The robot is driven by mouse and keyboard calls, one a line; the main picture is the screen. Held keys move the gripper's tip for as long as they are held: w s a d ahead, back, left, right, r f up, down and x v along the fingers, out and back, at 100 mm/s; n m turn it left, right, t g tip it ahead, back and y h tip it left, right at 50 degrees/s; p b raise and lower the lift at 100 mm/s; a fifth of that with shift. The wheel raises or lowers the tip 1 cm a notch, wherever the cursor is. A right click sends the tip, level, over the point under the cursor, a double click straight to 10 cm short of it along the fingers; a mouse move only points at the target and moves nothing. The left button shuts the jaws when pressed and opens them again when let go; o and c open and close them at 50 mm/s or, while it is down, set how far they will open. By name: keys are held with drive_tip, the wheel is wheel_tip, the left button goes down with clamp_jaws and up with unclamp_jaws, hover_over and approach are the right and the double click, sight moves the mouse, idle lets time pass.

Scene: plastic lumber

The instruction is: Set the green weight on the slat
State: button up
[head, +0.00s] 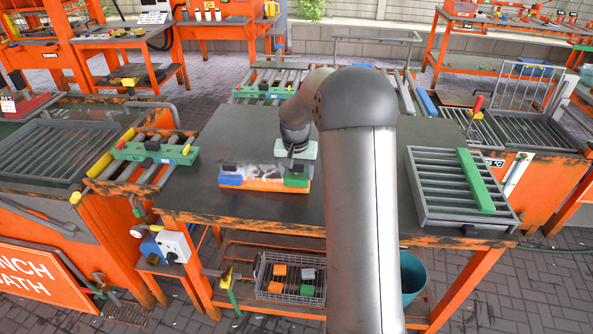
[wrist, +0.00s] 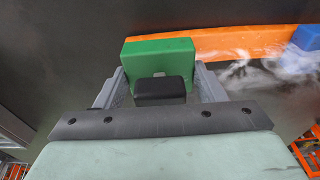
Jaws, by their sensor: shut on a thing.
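The orange slat (head: 262,185), with whitish worn patches, lies on the dark bench top left of my arm. A blue weight (head: 230,180) with a dark knob sits at its left end. The green weight (head: 297,181) is at the slat's right end in the head view. In the wrist view the green weight (wrist: 150,52) overlaps the end of the slat (wrist: 235,40); whether it bears on it I cannot tell. My gripper (wrist: 160,84) is shut on the green weight, its grey fingers either side of the black knob. The blue weight also shows there (wrist: 307,38).
A grey grid rack (head: 440,190) with a green slat (head: 474,180) lies on the bench at right. A wire basket (head: 290,277) with orange and green blocks stands on the shelf below. The bench top (head: 240,128) behind the orange slat is clear.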

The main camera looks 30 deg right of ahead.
drive_tip(key=shift+f+b, duration=0.7)
drive_tip(key=shift+f, duration=0.15)
drive_tip(key=o, duration=2.1)
drive_tip(key=shift+f, duration=0.1)
drive_tip(key=shift+r+p, duration=2.15)
drive_tip(key=shift+r, duration=1.4)
